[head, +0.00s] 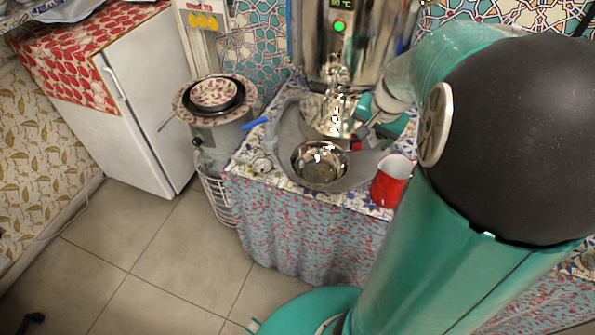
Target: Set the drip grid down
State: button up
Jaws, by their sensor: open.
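My gripper (358,132) is over the table, just right of and below the samovar tap. It is small here and partly hidden by my own arm; I see nothing clearly held in it. A pale, shiny metal piece (318,117) lies on the grey mat below the tap, close to the left of my gripper. It may be the drip grid, but glare and a broken white pattern hide its outline. A shiny steel bowl (320,166) sits in front of it on the grey mat (287,130).
The steel samovar (352,38) with a green light stands at the back. A red pitcher (391,181) stands at the mat's right. A blue-handled thing (254,124) pokes out left. Stacked bowls (214,95) stand left of the table. My arm covers the right side.

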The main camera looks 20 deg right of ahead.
jog(key=s+a+r+n, duration=0.3)
jog(key=a, duration=0.5)
jog(key=s+a+r+n+t, duration=0.1)
jog(key=s+a+r+n, duration=0.2)
jog(key=a, duration=0.5)
jog(key=s+a+r+n+t, duration=0.1)
jog(key=s+a+r+n, duration=0.2)
jog(key=a, duration=0.5)
jog(key=shift+s+a+r+n+y, duration=0.15)
jog(key=shift+s+r+n+y, duration=0.2)
jog(key=shift+s+n, duration=0.65)
jog(key=shift+s, duration=0.2)
